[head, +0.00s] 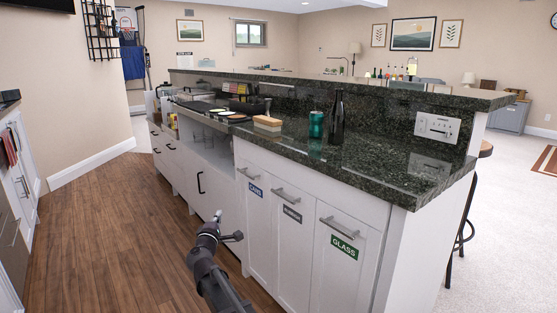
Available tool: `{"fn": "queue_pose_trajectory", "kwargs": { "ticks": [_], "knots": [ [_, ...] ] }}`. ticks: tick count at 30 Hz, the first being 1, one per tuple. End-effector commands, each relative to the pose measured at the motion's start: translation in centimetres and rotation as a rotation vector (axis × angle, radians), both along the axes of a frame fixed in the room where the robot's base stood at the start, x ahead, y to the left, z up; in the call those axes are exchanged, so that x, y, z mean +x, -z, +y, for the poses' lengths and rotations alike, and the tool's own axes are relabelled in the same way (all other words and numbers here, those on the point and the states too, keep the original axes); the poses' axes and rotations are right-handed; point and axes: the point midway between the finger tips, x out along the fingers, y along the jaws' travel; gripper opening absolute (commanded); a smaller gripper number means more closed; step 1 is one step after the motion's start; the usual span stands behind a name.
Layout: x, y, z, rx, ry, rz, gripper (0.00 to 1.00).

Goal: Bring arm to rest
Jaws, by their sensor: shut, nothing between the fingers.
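My gripper (220,224) shows at the lower middle of the head view, at the end of my black arm, which comes up from the bottom edge. It is shut and empty. It is over the wood floor, in front of the white cabinet fronts and below counter height. Its fingers are small and dark here, and I cannot tell whether it touches the cabinet.
The dark granite counter (390,165) holds a teal can (316,124), a dark bottle (337,118) and a wooden-based block (267,123). Cabinet doors below carry labels, including GLASS (344,246). Wood floor (110,220) is clear to the left. A bar stool (465,215) stands right.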

Motion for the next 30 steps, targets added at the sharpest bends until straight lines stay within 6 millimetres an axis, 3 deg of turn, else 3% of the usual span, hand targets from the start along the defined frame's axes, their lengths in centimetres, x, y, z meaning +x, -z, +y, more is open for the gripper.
{"fn": "queue_pose_trajectory", "kwargs": {
  "ticks": [3, 17, 23, 30],
  "knots": [
    [0.0, 0.0, -0.1, 0.001, 0.002, 0.001, 0.0],
    [-0.2, 1.1, -7.4, 0.145, 0.137, 0.079, 0.0],
    [-0.9, 2.3, -12.5, 0.256, 0.243, 0.142, 0.0],
    [-3.7, 5.2, -21.9, 0.479, 0.458, 0.28, 0.0]
  ]
}}
